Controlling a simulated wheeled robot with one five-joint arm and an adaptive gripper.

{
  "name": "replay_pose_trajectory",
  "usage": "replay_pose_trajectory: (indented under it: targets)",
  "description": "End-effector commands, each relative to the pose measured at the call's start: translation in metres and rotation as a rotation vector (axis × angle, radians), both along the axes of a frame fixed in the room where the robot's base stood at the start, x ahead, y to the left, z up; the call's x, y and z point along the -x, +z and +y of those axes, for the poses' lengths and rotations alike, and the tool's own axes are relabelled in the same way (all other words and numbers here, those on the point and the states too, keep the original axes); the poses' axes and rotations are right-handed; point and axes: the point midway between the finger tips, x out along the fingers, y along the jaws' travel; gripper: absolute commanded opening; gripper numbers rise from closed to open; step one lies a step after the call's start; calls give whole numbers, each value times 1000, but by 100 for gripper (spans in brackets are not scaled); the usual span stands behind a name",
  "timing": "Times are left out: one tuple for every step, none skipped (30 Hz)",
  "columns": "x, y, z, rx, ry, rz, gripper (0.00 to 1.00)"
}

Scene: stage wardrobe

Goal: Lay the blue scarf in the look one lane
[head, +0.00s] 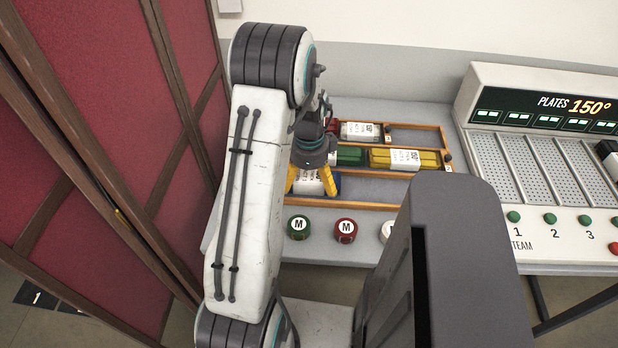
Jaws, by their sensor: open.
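A blue roll with a white label, which looks like the blue scarf (333,183), lies at the left end of the front lane of a wooden-railed rack (375,207). My gripper (310,180) is open, its yellow fingers pointing down at the roll, one on each side of its white label. I cannot tell whether they touch it. My arm hides the rack's left end. No lane marking can be read, so I cannot tell which lane is look one. The front lane is bare to the right of the blue roll.
The middle lane holds a green roll (350,155) and a yellow roll (380,158). The back lane holds a white-labelled roll (358,131). Round M-marked pieces (345,230) stand before the rack. A steam plate unit (540,130) is at right, a red screen (90,90) at left.

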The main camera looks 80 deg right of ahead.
Motion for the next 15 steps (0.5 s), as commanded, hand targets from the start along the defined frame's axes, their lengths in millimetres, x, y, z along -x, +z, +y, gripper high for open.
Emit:
replay_pose_trajectory:
  targets:
    - [0,1,0,0,0,0,100]
    - [0,2,0,0,0,0,100]
    - [0,4,0,0,0,0,100]
    - [0,6,-1,2,0,0,100]
    - [0,8,-1,3,0,0,100]
    - [0,13,-1,3,0,1,100]
    - [0,17,-2,5,0,1,100]
    - [0,21,-2,5,0,1,100]
    - [0,28,-2,5,0,1,100]
    - [0,33,-2,6,0,1,100]
    - [0,38,-2,6,0,1,100]
    - [0,46,-2,5,0,1,100]
    - [0,51,-3,7,0,1,100]
    - [0,56,-2,5,0,1,100]
    - [0,63,-2,5,0,1,100]
